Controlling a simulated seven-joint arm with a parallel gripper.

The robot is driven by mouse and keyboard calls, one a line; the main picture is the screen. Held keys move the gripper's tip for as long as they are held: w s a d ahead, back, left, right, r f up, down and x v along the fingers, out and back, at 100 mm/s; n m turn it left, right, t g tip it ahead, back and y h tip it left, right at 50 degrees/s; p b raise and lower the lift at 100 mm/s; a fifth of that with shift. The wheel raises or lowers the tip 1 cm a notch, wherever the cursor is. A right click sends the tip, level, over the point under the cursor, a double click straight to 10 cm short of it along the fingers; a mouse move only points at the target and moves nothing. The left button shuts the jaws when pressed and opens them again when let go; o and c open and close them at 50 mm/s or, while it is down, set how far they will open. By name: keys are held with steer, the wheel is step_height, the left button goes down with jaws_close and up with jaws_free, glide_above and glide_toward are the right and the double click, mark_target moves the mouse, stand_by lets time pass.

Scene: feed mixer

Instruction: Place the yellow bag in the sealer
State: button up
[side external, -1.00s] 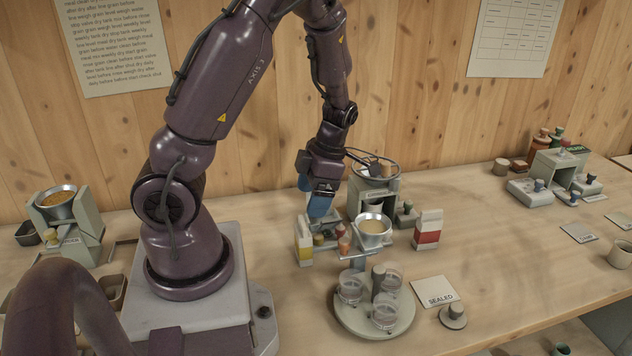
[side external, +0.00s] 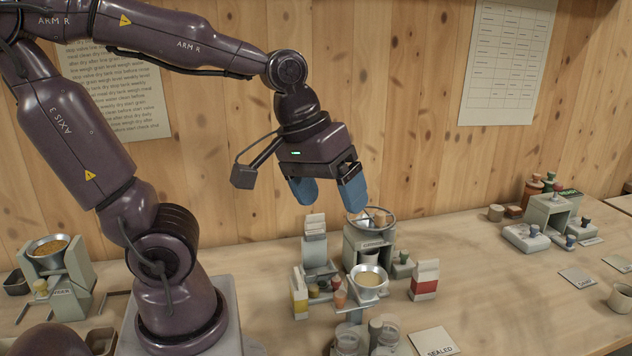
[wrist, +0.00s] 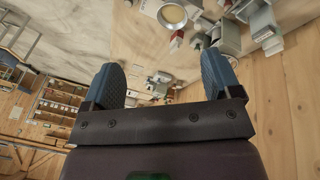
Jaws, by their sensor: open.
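The yellow bag (side external: 299,293), a small upright pack with white and yellow faces, stands on the table left of the metal bowl in the side external view. Just behind it is a grey upright device (side external: 317,254) with a pale, pack-shaped piece (side external: 315,225) on top; I cannot tell for sure whether this is the sealer. My gripper (side external: 329,196) hangs above and behind these things, its blue fingers wide apart with nothing between them. The wrist view also shows the open, empty fingers (wrist: 160,80). The yellow bag is not clearly identifiable there.
A metal bowl (side external: 369,282) on a stand and a grinder (side external: 370,243) with a wire ring stand close together. A red-and-white bag (side external: 425,280) is to their right. Clear jars (side external: 352,338) and a card (side external: 434,342) are in front. The table right of the red bag is mostly clear.

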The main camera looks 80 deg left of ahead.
steer(key=m, duration=0.1)
steer(key=s+d+r+m+t, duration=0.1)
steer(key=m, duration=0.1)
steer(key=r+m, duration=0.1)
steer(key=m, duration=0.1)
steer(key=shift+s+d+y, duration=0.25)
steer(key=shift+s+y, duration=0.05)
steer(key=shift+s, duration=0.05)
steer(key=shift+o, duration=0.4)
steer(key=shift+s+d+r+m+t, duration=0.2)
steer(key=shift+s+r+m+t, duration=0.15)
steer(key=shift+m, duration=0.55)
